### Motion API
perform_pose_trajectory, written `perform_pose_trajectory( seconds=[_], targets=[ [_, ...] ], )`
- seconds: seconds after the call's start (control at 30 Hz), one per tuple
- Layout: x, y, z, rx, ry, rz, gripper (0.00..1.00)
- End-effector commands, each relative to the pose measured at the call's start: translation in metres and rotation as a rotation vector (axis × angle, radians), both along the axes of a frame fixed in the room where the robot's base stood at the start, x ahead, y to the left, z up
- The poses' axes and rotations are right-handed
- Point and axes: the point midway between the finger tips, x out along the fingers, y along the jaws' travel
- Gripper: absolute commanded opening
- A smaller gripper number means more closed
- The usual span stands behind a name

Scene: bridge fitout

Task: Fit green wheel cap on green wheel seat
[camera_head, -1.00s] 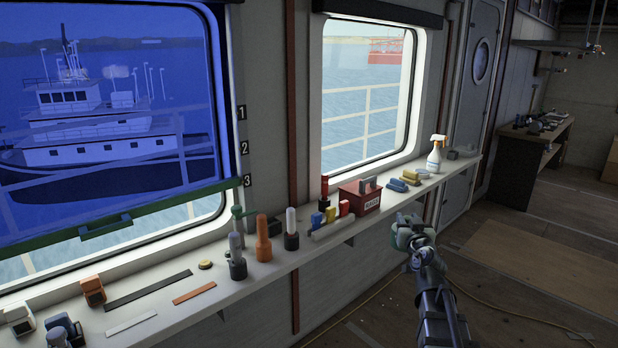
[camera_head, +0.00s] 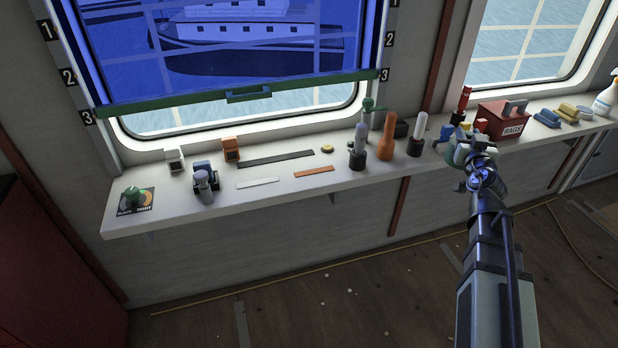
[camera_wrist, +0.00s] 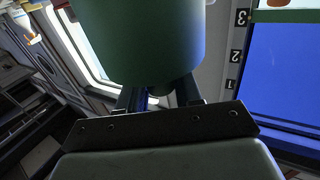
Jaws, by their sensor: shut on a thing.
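My gripper (camera_head: 472,152) is at the right, over the front side of the shelf, near the red rags box. In the wrist view my gripper (camera_wrist: 158,97) is shut on a large, smooth green round-sided piece, the green wheel cap (camera_wrist: 145,40); its upper part runs out of the picture. A green upright fitting (camera_head: 368,106) stands at the back of the shelf, behind a grey tool in a dark cup. I cannot tell which is the wheel seat.
The white shelf (camera_head: 215,205) runs under the windows. An orange torch (camera_head: 388,136), a white-topped stick (camera_head: 417,135) and the red rags box (camera_head: 502,119) stand left and right of my gripper. A green-edged blue blind (camera_head: 240,97) hangs above. The floor in front is open.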

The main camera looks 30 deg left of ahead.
Motion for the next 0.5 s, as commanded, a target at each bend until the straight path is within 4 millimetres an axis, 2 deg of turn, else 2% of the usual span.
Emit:
perform_pose_trajectory(
  seconds=[0.03,0.1,0.5],
  targets=[
    [-0.004,0.021,0.0,0.0,0.0,0.027,0.0],
    [-0.009,0.046,-0.001,0.0,0.0,0.06,0.0],
    [-0.049,0.184,-0.003,0.0,0.0,0.246,0.0]
  ],
)
